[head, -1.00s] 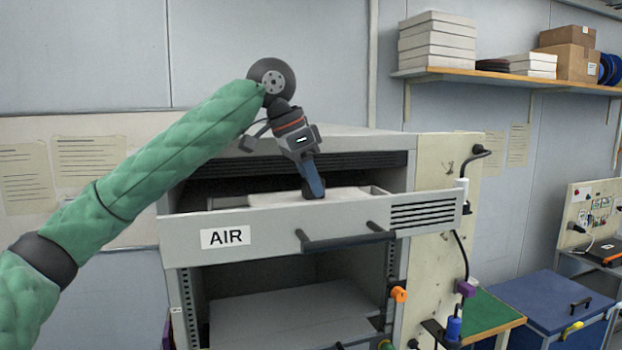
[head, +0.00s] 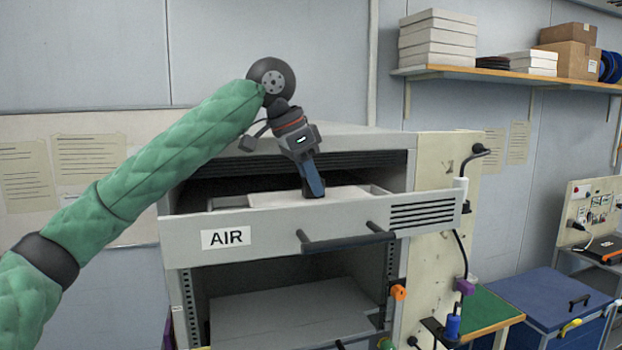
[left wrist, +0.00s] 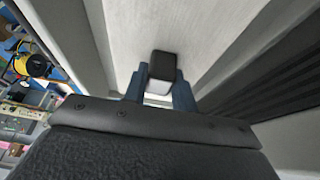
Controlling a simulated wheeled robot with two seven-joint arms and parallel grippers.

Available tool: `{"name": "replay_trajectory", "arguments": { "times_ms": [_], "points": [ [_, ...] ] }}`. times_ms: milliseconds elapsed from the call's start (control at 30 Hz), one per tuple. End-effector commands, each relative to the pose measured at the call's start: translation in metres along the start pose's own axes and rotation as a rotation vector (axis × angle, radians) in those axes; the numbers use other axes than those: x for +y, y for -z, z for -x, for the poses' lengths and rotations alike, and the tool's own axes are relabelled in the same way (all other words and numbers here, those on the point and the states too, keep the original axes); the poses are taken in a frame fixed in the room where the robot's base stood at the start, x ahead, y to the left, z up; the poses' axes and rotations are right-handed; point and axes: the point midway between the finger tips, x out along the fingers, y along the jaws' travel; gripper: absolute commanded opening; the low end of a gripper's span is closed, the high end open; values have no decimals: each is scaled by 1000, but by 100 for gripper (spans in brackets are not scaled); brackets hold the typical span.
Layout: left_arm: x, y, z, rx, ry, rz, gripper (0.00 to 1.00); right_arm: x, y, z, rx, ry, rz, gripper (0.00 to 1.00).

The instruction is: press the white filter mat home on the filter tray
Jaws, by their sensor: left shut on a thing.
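The filter tray (head: 275,223) is a grey drawer with a bar handle and an "AIR" label, pulled out of a grey cabinet. The white filter mat (head: 275,199) lies inside it, seen low over the front wall; it also fills the upper middle of the left wrist view (left wrist: 205,28). My left gripper (head: 313,194) points down over the mat behind the front wall. In the left wrist view its blue fingers (left wrist: 160,80) are shut on a small block (left wrist: 163,66), black with a white face, against or just above the mat. Contact is hard to judge. My right gripper is out of view.
The cabinet (head: 340,141) surrounds the tray, with a dark slot above and an open bay below. The tray's handle (head: 345,240) sticks out in front. A cream side panel (head: 435,255) with cables stands to the right. A shelf with boxes (head: 437,40) hangs at upper right.

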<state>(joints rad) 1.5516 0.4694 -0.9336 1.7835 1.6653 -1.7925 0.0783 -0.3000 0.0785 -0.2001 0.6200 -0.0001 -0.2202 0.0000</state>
Motion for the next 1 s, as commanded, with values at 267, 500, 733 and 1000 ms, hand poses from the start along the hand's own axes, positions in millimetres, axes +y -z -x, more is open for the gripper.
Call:
{"name": "replay_trajectory", "arguments": {
  "times_ms": [267,500,733,1000],
  "points": [
    [0,0,-1,0,0,0,4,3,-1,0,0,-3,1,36],
    [0,-2,-4,0,-1,0,4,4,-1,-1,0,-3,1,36],
    [0,-4,-9,0,-1,1,4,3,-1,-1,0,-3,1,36],
    [0,-6,-14,0,-1,1,4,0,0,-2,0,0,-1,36]
  ]
}}
